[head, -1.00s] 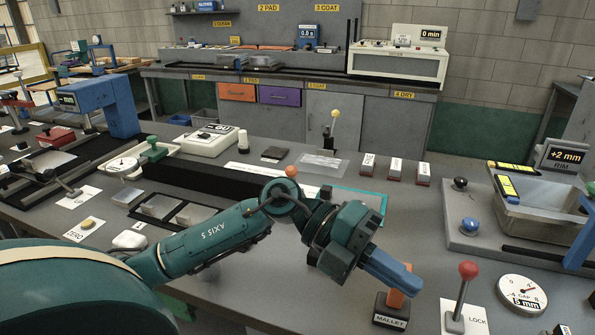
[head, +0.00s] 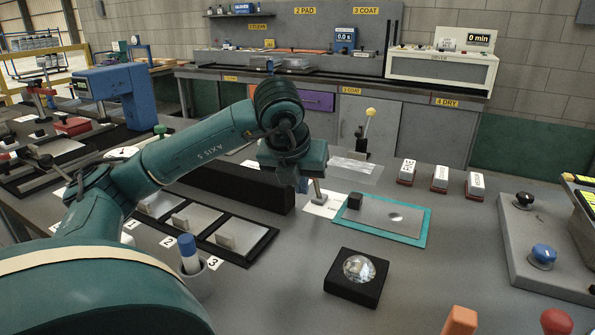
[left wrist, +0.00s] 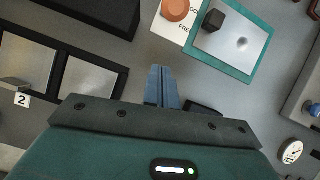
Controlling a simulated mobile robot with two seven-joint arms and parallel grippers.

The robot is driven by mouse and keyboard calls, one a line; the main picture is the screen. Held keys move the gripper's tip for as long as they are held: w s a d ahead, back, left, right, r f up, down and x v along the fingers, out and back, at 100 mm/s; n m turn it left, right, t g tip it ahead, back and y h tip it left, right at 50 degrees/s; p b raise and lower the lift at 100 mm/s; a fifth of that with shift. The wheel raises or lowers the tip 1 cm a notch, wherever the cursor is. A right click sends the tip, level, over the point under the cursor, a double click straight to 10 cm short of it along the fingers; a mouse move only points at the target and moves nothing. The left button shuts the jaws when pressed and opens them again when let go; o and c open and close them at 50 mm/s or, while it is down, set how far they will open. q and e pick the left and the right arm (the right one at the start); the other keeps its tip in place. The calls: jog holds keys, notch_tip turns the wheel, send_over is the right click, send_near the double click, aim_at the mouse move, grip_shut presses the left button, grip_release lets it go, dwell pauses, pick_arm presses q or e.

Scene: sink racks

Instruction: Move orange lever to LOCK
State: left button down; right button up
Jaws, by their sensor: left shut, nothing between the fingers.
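The orange lever's round knob (left wrist: 175,9) shows at the top edge of the left wrist view, over a white card (left wrist: 168,32) whose lettering is partly hidden; "FREE" seems to be on it. In the head view the lever's metal stem (head: 318,190) stands on this card (head: 325,208); its knob is hidden behind my left wrist. My left gripper (head: 302,185) is shut and empty, pointing down just left of the stem. In the left wrist view its blue fingers (left wrist: 163,70) are below the knob in the picture, with a visible gap. My right gripper is not in view.
A teal-edged plate (head: 390,222) with a dark block (head: 355,201) lies right of the lever. A long black bar (head: 235,187) and a tray of metal plates (head: 222,240) are to the left. A black box with a glass dome (head: 358,275) stands in front.

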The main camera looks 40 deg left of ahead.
aim_at(315, 184)
pick_arm(q)
jog(key=w, duration=0.1)
jog(key=w+a, duration=0.1)
jog(key=w, duration=0.1)
jog(key=w+a+f+p, duration=0.1)
jog(key=shift+w+a, duration=0.1)
jog(key=shift+w, duration=0.15)
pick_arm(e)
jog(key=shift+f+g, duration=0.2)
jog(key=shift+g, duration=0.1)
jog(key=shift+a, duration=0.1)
